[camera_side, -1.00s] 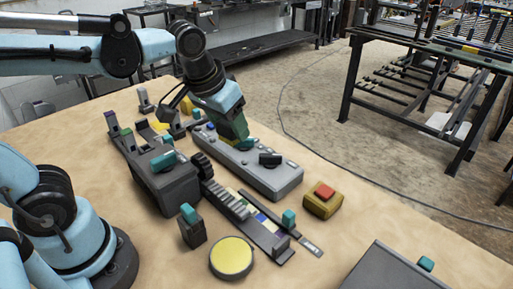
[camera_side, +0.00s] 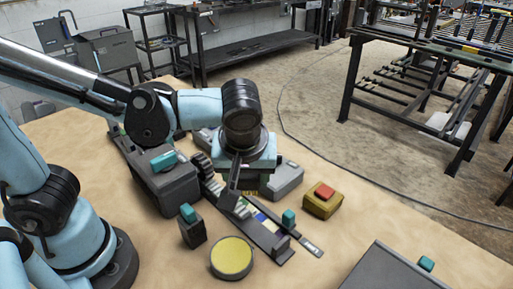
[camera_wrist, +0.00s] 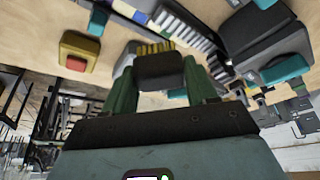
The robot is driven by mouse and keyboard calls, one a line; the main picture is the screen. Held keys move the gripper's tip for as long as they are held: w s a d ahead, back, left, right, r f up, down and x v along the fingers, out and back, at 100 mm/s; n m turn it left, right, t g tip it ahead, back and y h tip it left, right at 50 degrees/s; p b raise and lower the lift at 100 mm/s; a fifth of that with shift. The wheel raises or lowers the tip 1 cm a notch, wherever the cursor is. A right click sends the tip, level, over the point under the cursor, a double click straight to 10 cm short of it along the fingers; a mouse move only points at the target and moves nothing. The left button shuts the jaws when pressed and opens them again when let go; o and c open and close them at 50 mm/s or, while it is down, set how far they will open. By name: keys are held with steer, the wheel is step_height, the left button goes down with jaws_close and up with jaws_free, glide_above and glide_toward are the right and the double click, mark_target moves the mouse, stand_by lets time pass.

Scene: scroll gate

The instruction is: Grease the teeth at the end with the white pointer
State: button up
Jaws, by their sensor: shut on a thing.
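My gripper (camera_side: 248,180) is above the toothed rack in the side view. In the wrist view its green fingers (camera_wrist: 160,85) are shut on a dark brush (camera_wrist: 158,70) with yellow bristles. The rack (camera_wrist: 185,30) shows pale teeth in the wrist view, beyond the bristles, with a band of coloured cells beside them. In the side view the rack (camera_side: 265,232) is partly hidden by my gripper, and a dark gear wheel (camera_side: 202,165) stands at its far end. I cannot tell whether the bristles touch the teeth. I cannot make out a white pointer clearly.
A dark housing (camera_side: 168,185) with a teal knob stands left of the rack. A yellow round disc (camera_side: 231,258) and a small dark block (camera_side: 192,232) lie in front. A yellow box with a red button (camera_side: 322,200) is right, near the grey panel (camera_side: 287,182). A dark box (camera_side: 385,270) is front right.

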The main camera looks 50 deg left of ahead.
steer(key=shift+f, duration=3.55)
steer(key=shift+a, duration=0.7)
steer(key=shift+c, duration=0.8)
steer(key=shift+a+f, duration=0.15)
steer(key=shift+a, duration=3.25)
steer(key=shift+d, duration=4.15)
steer(key=shift+r, duration=4)
steer(key=shift+f, duration=0.15)
